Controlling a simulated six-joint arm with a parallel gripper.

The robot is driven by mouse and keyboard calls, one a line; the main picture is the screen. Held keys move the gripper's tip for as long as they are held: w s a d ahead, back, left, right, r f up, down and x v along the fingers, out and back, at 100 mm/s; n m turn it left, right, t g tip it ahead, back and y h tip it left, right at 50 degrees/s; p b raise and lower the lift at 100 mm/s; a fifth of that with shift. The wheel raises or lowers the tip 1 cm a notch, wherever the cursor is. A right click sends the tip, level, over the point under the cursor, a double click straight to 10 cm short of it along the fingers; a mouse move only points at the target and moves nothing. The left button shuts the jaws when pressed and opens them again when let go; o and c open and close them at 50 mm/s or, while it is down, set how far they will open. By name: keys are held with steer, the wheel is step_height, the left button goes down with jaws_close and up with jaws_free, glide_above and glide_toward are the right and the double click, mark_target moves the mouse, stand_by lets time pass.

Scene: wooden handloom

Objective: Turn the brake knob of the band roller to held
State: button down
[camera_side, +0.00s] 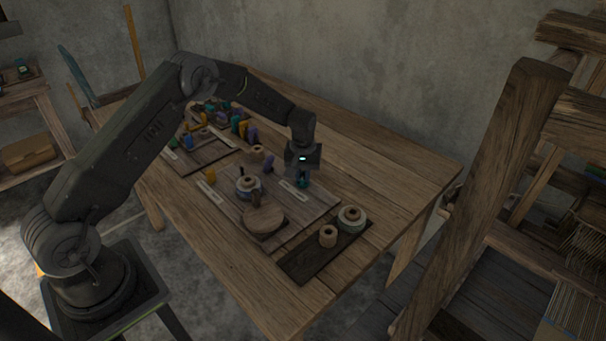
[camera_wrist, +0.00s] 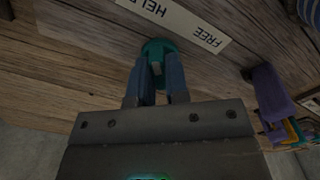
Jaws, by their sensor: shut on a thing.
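The brake knob (camera_wrist: 157,47) is a teal round knob beside a pale label strip (camera_wrist: 185,22) that reads HELD at its left end and FREE at its right end, upside down in the wrist view. My gripper (camera_wrist: 160,72) points down and is shut on the knob, one blue-grey finger on each side. In the side view my gripper (camera_side: 303,176) is over the teal knob (camera_side: 304,183) at the right of the wooden board (camera_side: 318,205). The fingers and palm hide part of the knob, and I cannot tell which word it points to.
A round wooden disc (camera_side: 263,221) and a wound spool (camera_side: 248,187) stand left of my gripper. A dark tray (camera_side: 300,263) with two spools is in front. A purple piece (camera_wrist: 270,95) is close on the right in the wrist view. The table's far right is clear.

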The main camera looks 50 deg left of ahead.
mark_target(303, 175)
steer(key=shift+n, duration=0.3)
steer(key=c, duration=1.1)
jaws_free()
steer(key=shift+r, duration=0.1)
step_height(303, 175, up, 14)
steer(key=shift+f, duration=0.15)
steer(key=s+d+r+m+t, duration=0.1)
steer(key=s+d+r+m, duration=0.15)
steer(key=s+r, duration=0.5)
steer(key=s+d+r+m+t, duration=0.1)
steer(key=s+d+r+t, duration=0.15)
steer(key=s+r, duration=0.5)
steer(key=s+d+m, duration=0.1)
steer(key=s, duration=0.5)
steer(key=s+d+m+t, duration=0.1)
steer(key=s+d+m, duration=0.1)
steer(key=s, duration=0.4)
steer(key=s+d+m+t, duration=0.1)
steer(key=s, duration=0.5)
steer(key=shift+s+d+r+m, duration=0.2)
steer(key=shift+s+m, duration=0.15)
steer(key=shift+s, duration=0.05)
